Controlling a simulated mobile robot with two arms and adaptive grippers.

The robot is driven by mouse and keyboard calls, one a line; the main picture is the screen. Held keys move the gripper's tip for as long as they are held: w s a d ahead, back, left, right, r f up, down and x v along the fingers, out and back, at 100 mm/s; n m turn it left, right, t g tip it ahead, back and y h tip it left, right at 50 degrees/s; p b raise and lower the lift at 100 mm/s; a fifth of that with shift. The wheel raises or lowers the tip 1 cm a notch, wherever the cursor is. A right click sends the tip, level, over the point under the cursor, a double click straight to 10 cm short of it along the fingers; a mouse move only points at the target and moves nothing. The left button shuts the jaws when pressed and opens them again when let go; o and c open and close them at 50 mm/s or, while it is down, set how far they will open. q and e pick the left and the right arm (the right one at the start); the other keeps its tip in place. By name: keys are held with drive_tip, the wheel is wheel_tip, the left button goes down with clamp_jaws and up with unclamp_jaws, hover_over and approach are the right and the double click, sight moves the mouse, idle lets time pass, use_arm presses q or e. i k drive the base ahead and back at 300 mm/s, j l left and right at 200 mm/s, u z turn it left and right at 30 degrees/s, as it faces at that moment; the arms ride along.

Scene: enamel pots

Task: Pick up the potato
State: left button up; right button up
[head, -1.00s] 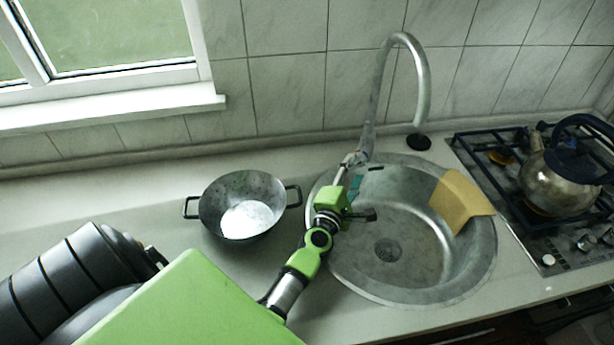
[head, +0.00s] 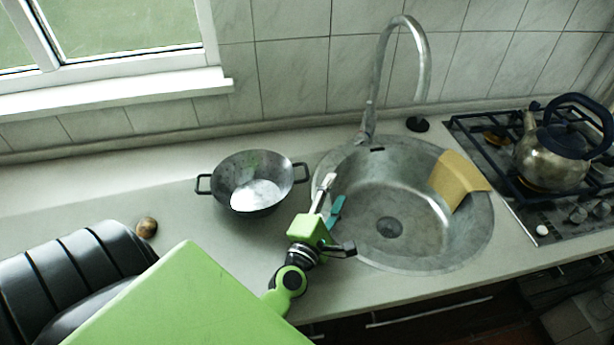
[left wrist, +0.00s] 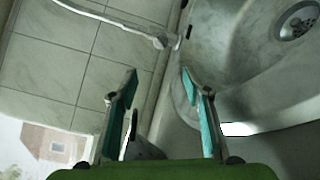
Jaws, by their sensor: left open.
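The potato (head: 147,227) is a small brown round thing on the counter at the left in the head view, just beyond my dark arm link. My left gripper (head: 329,197) is open and empty. It is above the left rim of the sink, well to the right of the potato, with the pot between and a little behind them. In the left wrist view its two teal-padded fingers (left wrist: 160,108) stand apart. The potato does not show in that view. My right gripper is not in view.
A dark two-handled pot (head: 238,202) stands on the counter between potato and sink. The round metal sink (head: 440,255) has a tall faucet (head: 424,60) and a yellow cloth-like piece (head: 458,180) on its right rim. A kettle (head: 548,155) stands on the stove.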

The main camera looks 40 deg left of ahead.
sight(147, 228)
drive_tip(key=k+l, duration=0.15)
drive_tip(key=k, duration=0.3)
drive_tip(key=k+l, duration=0.15)
drive_tip(key=k, duration=0.25)
